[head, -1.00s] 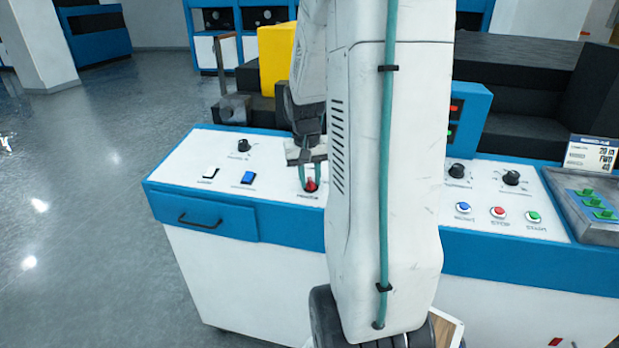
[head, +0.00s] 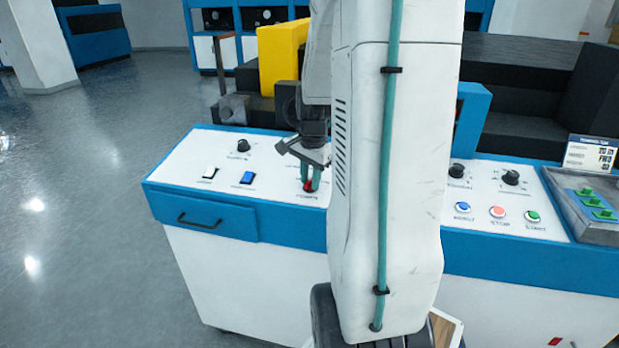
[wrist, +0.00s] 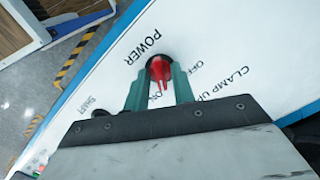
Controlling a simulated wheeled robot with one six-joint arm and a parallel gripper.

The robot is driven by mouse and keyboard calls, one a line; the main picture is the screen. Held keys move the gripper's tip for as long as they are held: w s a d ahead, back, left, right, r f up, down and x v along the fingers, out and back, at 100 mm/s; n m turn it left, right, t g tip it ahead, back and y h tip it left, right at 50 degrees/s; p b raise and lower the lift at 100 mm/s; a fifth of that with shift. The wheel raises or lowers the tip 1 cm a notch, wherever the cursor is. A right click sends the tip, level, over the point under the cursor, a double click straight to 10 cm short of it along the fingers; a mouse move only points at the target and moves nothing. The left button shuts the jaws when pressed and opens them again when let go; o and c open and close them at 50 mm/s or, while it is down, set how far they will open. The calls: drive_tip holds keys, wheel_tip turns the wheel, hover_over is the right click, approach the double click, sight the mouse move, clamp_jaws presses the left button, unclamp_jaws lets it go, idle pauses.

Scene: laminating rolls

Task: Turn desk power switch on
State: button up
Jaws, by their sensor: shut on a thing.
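The desk power switch is a red rotary knob (wrist: 159,70) with a dark base, beside the printed word POWER in the wrist view. It also shows in the head view as a small red spot (head: 309,186) on the white desk panel (head: 275,165). My gripper (wrist: 159,82) is over the knob, its two green fingers shut on either side of it. In the head view my gripper (head: 311,178) reaches down to the panel. OFF and another label beside the knob are partly covered by the fingers.
A black dial (head: 243,145), a white switch (head: 209,172) and a blue switch (head: 247,178) lie left of the knob. Blue (head: 463,208), pale red (head: 497,212) and green (head: 532,216) buttons lie to the right. A yellow block (head: 282,55) stands behind the desk.

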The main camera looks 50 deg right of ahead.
drive_tip(key=shift+m, duration=1.5)
drive_tip(key=o, duration=0.7)
drive_tip(key=shift+s+d, duration=0.1)
drive_tip(key=shift+c, duration=0.2)
drive_tip(key=shift+r, duration=0.1)
wheel_tip(320, 180, up, 8)
drive_tip(key=shift+s+a+f, duration=0.2)
drive_tip(key=shift+s, duration=0.25)
